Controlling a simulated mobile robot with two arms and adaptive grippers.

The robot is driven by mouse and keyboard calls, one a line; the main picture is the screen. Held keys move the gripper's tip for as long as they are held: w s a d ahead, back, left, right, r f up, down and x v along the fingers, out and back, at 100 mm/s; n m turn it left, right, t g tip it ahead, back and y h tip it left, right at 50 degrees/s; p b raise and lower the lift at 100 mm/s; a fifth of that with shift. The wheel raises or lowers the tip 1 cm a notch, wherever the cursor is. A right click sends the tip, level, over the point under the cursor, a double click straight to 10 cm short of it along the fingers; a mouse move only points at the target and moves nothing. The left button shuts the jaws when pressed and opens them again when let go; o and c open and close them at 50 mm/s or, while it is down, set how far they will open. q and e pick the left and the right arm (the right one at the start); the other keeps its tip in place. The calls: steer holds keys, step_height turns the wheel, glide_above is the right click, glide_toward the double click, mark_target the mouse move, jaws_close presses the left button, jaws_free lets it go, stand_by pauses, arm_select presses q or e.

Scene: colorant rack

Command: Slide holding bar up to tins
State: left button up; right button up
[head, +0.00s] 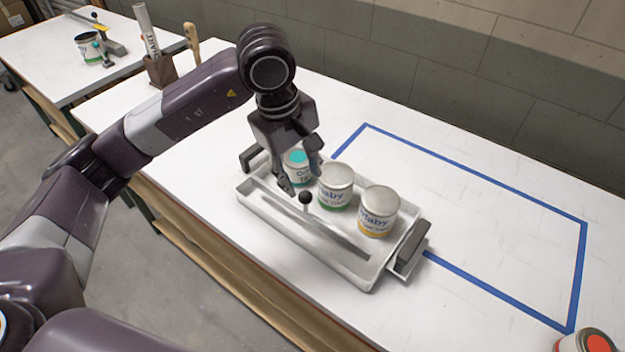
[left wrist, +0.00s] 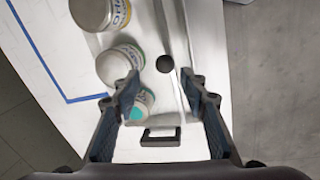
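The white tray (head: 378,270) sits on the table with three tins in a row along its far side. They are a teal-dotted tin (head: 296,160), a green-banded tin (head: 336,188) and a yellow-banded tin (head: 377,212). The holding bar (head: 325,233), with a black ball knob (head: 305,197), lies lengthwise in the tray on the near side, apart from the middle and yellow tins. My left gripper (head: 299,177) is open and empty above the tray, by the knob and teal-dotted tin. In the left wrist view the knob (left wrist: 165,63) shows just beyond the gap between the fingers (left wrist: 162,90). My right gripper is out of view.
Dark handles (head: 410,258) stick out at the tray's ends. A blue tape rectangle (head: 480,190) marks clear table behind and right. A red-topped tin (head: 586,342) stands at the lower right corner. A tool holder (head: 161,70) stands at the table's far left end.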

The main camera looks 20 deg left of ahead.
mark_target(304, 194)
arm_select(q)
steer(key=shift+s+f, duration=0.2)
steer(key=shift+f, duration=0.05)
steer(key=f, duration=0.1)
steer(key=f+p, duration=0.1)
steer(key=f, duration=0.1)
steer(key=f+p, duration=0.1)
steer(key=shift+d+f, duration=0.3)
steer(key=shift+f, duration=0.05)
steer(key=shift+w+f, duration=0.25)
steer(key=shift+f, duration=0.55)
steer(key=shift+d+f, duration=0.1)
jaws_close()
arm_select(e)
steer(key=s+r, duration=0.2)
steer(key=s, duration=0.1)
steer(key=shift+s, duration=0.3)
